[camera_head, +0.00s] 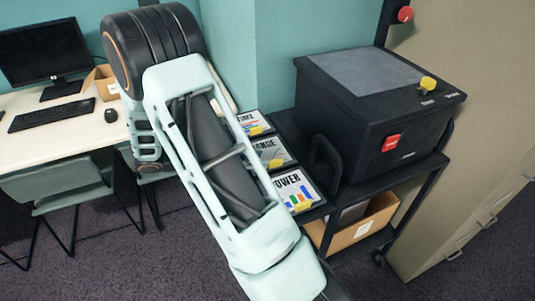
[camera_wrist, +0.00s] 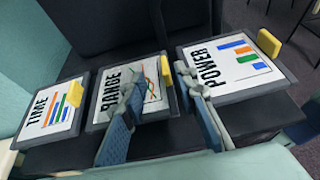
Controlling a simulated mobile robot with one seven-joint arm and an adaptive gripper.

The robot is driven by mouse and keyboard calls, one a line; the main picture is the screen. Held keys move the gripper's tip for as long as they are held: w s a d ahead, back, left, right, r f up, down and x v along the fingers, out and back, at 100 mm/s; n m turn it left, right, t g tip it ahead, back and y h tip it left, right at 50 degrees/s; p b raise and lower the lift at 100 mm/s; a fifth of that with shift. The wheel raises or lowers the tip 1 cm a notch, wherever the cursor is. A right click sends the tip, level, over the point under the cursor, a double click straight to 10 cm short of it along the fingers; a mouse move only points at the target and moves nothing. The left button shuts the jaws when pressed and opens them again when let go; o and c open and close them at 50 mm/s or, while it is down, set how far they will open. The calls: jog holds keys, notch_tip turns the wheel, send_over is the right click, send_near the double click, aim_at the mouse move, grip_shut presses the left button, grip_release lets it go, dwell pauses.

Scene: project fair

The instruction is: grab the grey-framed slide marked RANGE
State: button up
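The grey-framed RANGE slide (camera_wrist: 108,112) lies in the middle of a row of three, with a yellow tab (camera_wrist: 164,70) on its edge. In the head view the RANGE slide (camera_head: 273,158) is partly covered by my arm. My gripper (camera_wrist: 160,78) is open in the wrist view. One finger is over the RANGE card and the other is near the gap beside the POWER slide, with the yellow tab between the fingertips. Contact cannot be told. The TIME slide (camera_wrist: 50,108) and POWER slide (camera_wrist: 221,64) lie on either side. The gripper is hidden in the head view.
The slides lie on a dark cart beside a black box (camera_head: 360,120) with a red button and a yellow knob. A cardboard box (camera_head: 368,220) sits on the lower shelf. A desk (camera_head: 75,125) with a monitor is at left, a beige cabinet (camera_head: 470,110) at right.

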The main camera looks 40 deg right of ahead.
aim_at(275, 160)
jog(key=x, duration=0.5)
jog(key=shift+s+a, duration=0.15)
jog(key=shift+s, duration=0.2)
grip_shut()
jog(key=shift+r, duration=0.1)
